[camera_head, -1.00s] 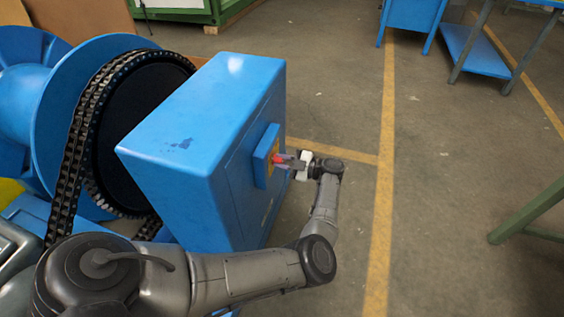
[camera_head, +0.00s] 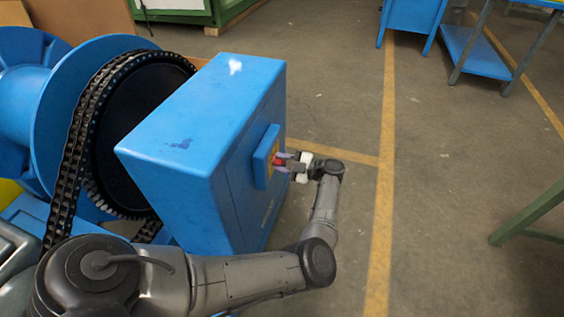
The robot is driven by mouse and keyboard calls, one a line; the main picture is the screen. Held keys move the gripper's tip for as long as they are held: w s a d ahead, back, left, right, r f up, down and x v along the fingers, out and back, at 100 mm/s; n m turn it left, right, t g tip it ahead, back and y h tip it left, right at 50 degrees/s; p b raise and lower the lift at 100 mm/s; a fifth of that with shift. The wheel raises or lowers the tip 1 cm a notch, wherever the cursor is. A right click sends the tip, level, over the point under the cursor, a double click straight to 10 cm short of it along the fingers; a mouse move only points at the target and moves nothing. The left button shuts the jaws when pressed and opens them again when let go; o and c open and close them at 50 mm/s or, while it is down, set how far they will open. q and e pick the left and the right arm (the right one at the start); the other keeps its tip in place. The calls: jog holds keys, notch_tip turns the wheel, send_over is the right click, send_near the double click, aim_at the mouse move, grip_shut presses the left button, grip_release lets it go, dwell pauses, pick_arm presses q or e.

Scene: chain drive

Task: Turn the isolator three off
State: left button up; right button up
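The blue cabinet (camera_head: 205,115) stands left of centre. A small blue box (camera_head: 264,156) on its right face carries a yellow plate and a red handle (camera_head: 279,161), which looks like the isolator. No number is readable on it. My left gripper (camera_head: 284,163) is at this handle, with one finger above the red part and one below it. It is too small to tell whether the fingers press on the handle. My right gripper is not in view.
A black chain (camera_head: 72,165) runs around a dark wheel beside a blue drum (camera_head: 55,95), left of the cabinet. A blue bench (camera_head: 475,50) stands at the back right and a green leg (camera_head: 525,215) at the right edge. The floor between is clear.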

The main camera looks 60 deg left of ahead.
pick_arm(q)
jog(key=shift+o, duration=1)
jog(key=shift+w, duration=0.1)
jog(key=shift+w+d, duration=0.25)
jog(key=shift+d, duration=0.1)
jog(key=v, duration=1.2)
jog(key=shift+w+d+b, duration=0.3)
jog(key=shift+b, duration=0.1)
